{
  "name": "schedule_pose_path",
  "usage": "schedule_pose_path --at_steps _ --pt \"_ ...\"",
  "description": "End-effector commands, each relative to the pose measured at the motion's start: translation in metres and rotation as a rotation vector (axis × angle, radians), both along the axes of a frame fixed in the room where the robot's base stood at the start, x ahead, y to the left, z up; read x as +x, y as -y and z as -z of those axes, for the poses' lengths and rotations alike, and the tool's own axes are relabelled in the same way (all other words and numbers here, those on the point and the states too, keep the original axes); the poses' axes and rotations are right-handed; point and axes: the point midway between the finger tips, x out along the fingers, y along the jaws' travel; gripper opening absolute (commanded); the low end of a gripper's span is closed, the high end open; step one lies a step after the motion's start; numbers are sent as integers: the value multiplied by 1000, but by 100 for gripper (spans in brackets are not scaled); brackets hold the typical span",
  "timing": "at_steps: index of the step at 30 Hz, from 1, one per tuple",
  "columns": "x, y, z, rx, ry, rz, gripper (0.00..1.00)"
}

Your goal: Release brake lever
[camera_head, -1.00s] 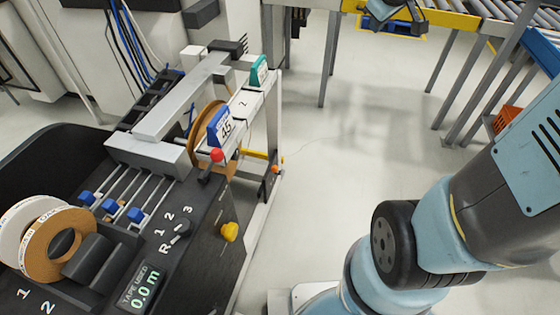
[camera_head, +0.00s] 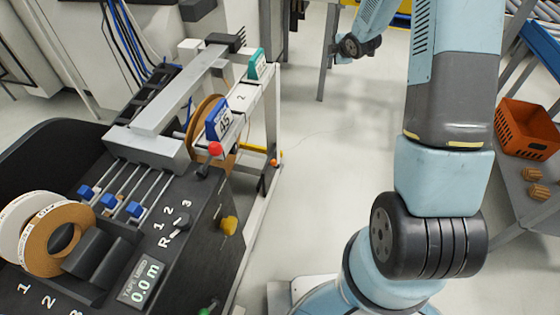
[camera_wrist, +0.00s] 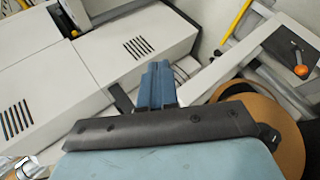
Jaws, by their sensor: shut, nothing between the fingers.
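A lever with a red ball knob (camera_head: 214,149) stands on the dark bench's edge beside the tape reel (camera_head: 206,118). I cannot tell which one is the brake lever. My gripper (camera_wrist: 157,72) has blue fingers closed together, empty, apart from both knobs. A brown reel (camera_wrist: 275,120) lies right of it.
The bench carries tape rolls (camera_head: 58,236), blue sliders (camera_head: 110,201), a selector knob (camera_head: 182,221), a yellow knob (camera_head: 229,226) and a display (camera_head: 141,283). A white vented machine (camera_wrist: 135,50) fills the wrist view's left. An orange crate (camera_head: 528,130) stands at right. Floor between is clear.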

Motion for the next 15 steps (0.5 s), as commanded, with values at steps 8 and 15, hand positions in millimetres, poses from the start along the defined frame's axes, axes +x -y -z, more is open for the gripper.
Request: schedule_pose_path --at_steps 8,15 --pt "23 -18 103 -73 85 -237 0" --pt "20 -37 189 -107 182 -428 0"
